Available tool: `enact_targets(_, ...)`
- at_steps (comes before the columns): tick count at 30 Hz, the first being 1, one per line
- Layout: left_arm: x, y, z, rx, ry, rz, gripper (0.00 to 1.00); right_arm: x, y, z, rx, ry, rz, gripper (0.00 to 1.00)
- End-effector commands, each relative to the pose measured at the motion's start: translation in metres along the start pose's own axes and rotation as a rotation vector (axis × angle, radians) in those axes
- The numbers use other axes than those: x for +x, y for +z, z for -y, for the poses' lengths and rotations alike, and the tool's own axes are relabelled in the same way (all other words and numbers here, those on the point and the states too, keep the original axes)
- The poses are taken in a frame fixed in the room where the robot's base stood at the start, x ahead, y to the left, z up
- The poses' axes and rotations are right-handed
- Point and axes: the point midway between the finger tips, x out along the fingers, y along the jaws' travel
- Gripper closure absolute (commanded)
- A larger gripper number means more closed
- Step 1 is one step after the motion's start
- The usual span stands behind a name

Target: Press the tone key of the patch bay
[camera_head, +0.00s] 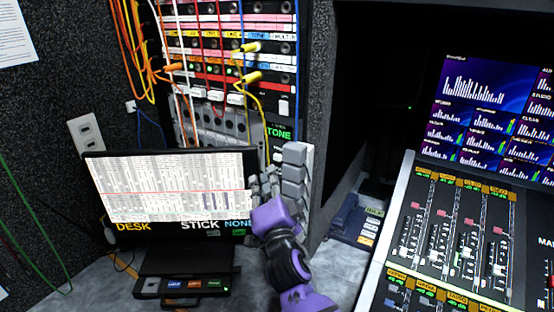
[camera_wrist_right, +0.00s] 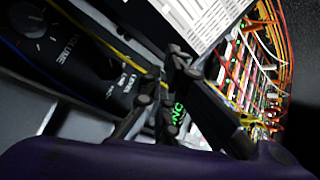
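The patch bay (camera_head: 222,62) is a rack of jack rows with pink, blue and white label strips and coloured cables, at the upper middle of the head view. A green TONE label (camera_head: 279,134) shows near its lower right; I cannot make out the key itself. My right gripper (camera_head: 265,183), dark grey on a purple wrist, is in front of and below this label, beside the right edge of the monitor. In the right wrist view its dark fingers (camera_wrist_right: 162,85) lie close together, but whether they meet is unclear. Nothing is visibly held. My left gripper is out of view.
A monitor (camera_head: 170,187) with a white chart stands left of my right gripper. A column of grey blocks (camera_head: 294,170) is close on its right. A mixing desk (camera_head: 455,235) fills the right side. Cables hang across the rack.

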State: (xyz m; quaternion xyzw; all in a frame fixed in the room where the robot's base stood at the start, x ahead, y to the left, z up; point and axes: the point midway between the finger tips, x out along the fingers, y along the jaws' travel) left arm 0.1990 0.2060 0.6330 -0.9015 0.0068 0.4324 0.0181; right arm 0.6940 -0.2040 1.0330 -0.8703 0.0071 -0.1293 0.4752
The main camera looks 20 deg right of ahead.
Motion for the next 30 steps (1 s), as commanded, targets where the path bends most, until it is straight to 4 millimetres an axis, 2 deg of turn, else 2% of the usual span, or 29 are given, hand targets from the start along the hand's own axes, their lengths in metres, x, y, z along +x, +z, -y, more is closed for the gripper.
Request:
enact_targets(4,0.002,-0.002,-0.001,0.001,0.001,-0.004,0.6,-0.007,0.006,0.007,0.002,-0.003,0.0,1.0)
enact_targets(12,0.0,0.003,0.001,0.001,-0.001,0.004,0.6,-0.009,0.007,0.01,0.001,-0.006,0.0,1.0)
enact_targets(21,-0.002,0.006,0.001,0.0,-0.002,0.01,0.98,-0.009,0.007,0.01,0.0,-0.007,0.0,1.0)
enact_targets(30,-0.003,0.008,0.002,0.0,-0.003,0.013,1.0,-0.009,0.007,0.01,0.0,-0.007,0.0,1.0)
